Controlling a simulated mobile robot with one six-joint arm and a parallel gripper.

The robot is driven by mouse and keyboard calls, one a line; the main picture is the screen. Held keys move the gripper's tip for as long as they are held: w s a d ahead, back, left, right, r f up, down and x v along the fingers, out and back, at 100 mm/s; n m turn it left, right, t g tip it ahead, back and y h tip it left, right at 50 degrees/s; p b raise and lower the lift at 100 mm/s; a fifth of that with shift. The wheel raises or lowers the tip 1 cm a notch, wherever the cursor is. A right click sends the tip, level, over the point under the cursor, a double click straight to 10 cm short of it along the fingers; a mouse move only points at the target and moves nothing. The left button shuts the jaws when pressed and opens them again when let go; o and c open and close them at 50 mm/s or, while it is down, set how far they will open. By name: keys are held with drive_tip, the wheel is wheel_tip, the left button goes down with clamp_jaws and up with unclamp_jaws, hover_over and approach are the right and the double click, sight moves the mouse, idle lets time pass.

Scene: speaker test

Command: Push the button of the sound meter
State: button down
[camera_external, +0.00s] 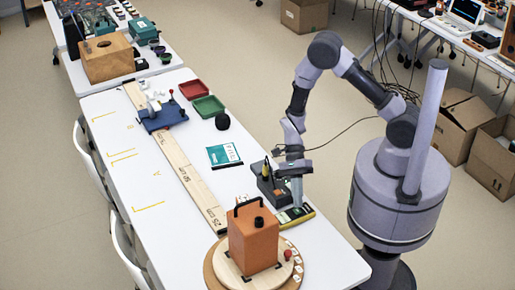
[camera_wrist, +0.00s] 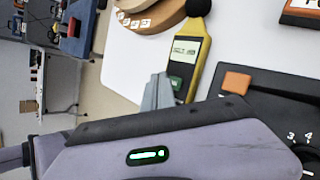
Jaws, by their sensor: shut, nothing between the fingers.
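The sound meter (camera_external: 305,213) is a yellow handheld device lying on the white table, just in front of my gripper. In the wrist view the sound meter (camera_wrist: 201,50) shows a black ball tip, a lit grey display and a green-dark panel below the display. My gripper (camera_external: 297,203) points down at its near end. The closed grey fingers (camera_wrist: 158,92) show in the wrist view beside the panel, overlapping the meter's left edge. I cannot tell whether they touch it. The button's exact outline is too small to make out.
A black box (camera_external: 266,183) with an orange button (camera_wrist: 236,82) and a dial stands close beside the meter. An orange box with a handle (camera_external: 253,240) stands on a round wooden base (camera_external: 217,268). A teal-and-white card (camera_external: 224,155) and a long wooden ruler (camera_external: 190,177) lie farther along the table.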

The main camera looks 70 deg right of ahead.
drive_tip(key=shift+f, duration=0.45)
drive_tip(key=shift+f+b, duration=0.5)
drive_tip(key=shift+b, duration=0.15)
drive_tip(key=shift+r, duration=0.1)
idle(0.3)
drive_tip(key=shift+r+p, duration=0.9)
drive_tip(key=shift+r, duration=0.1)
wheel_tip(320, 180, up, 6)
drive_tip(key=p, duration=0.5)
